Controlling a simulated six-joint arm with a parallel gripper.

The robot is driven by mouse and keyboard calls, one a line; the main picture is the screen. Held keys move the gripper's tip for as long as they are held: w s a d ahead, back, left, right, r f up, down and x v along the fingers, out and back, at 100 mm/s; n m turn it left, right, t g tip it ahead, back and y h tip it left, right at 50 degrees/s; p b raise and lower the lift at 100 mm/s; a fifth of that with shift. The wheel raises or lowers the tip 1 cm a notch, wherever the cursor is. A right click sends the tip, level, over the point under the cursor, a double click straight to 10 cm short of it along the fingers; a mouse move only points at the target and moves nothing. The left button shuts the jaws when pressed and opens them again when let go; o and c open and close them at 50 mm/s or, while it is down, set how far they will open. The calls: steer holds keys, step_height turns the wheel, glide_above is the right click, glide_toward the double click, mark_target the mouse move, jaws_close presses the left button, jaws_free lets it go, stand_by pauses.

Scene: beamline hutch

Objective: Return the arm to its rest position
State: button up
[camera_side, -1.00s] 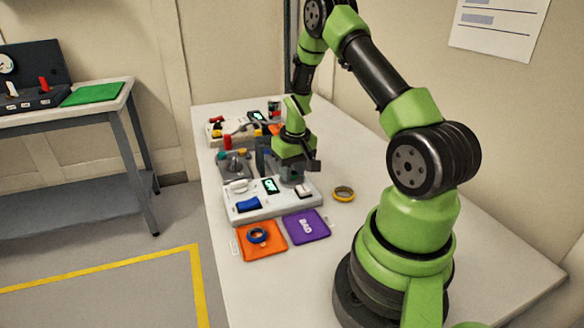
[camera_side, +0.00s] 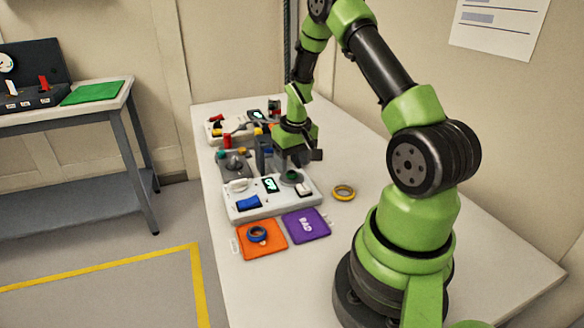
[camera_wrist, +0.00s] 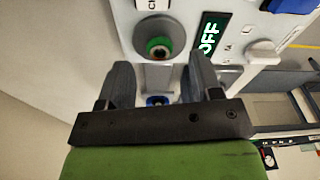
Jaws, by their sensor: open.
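My arm reaches over the white bench, bent high, with my gripper (camera_side: 296,158) pointing down just above a white control box (camera_side: 254,207). In the wrist view my gripper (camera_wrist: 159,72) has its two dark fingers apart with nothing held between them. Beyond the fingertips is a round socket with a green ring (camera_wrist: 159,47) in it; this green-topped socket also shows under the gripper in the side view (camera_side: 291,176). The box has a lit display (camera_wrist: 209,35) that reads OFF in the wrist view.
A yellow ring (camera_side: 343,192) lies right of the box. Other devices (camera_side: 236,166) stand behind it.

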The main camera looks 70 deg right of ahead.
steer(key=s+a+r+n+t, duration=0.1)
steer(key=a+r+t, duration=0.1)
steer(key=a+r, duration=0.65)
steer(key=s+a+r+t, duration=0.1)
steer(key=a+r, duration=0.4)
steer(key=r, duration=0.7)
steer(key=s+a+r+n+t+y, duration=0.1)
steer(key=s+a+r+t+y, duration=0.1)
steer(key=s+a, duration=0.8)
step_height(320, 180, up, 2)
steer(key=shift+a+r+n+t+y, duration=0.15)
steer(key=shift+a+n+t+y, duration=0.15)
steer(key=shift+a+t+y, duration=0.15)
